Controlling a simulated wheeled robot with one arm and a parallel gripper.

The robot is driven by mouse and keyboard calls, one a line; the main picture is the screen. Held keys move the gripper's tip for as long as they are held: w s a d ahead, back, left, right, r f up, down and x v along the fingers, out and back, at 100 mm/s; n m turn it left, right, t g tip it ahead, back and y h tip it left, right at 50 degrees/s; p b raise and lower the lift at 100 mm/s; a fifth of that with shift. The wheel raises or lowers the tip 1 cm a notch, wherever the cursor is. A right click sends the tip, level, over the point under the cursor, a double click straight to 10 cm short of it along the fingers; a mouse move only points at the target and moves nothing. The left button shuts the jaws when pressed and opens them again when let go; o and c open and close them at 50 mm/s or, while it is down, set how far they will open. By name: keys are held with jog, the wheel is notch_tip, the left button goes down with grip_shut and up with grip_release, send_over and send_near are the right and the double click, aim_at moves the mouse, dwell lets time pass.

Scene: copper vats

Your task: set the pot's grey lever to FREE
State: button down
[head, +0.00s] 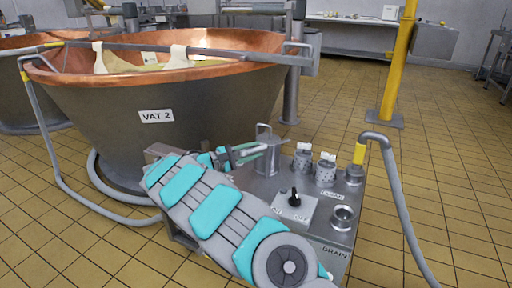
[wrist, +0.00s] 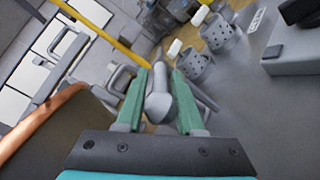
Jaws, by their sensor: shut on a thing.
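The pot (head: 268,158) is a small grey metal cylinder with a loop handle on top, standing at the back left of the grey control panel. Its grey lever (wrist: 158,100) is a rounded bar that shows between my green fingers in the wrist view. My gripper (head: 246,154) reaches the pot from the left in the head view. In the wrist view my gripper (wrist: 160,80) is shut on the lever, with a finger on each side. No FREE mark is readable, and my arm hides part of the panel's left side.
The panel (head: 316,228) carries a black knob (head: 294,199), two perforated cylinders (head: 325,173) and a drain socket (head: 343,215). A hose (head: 396,190) with a yellow collar rises at its right. The copper vat marked VAT 2 (head: 110,100) stands behind my arm.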

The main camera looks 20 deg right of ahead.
jog(key=shift+w+m+g, duration=0.2)
jog(key=shift+m+g, duration=0.3)
jog(key=shift+g, duration=0.1)
jog(key=c, duration=0.8)
grip_release()
jog(key=shift+a, duration=0.15)
jog(key=a, duration=0.7)
jog(key=shift+s+a, duration=0.15)
jog(key=shift+a, duration=0.15)
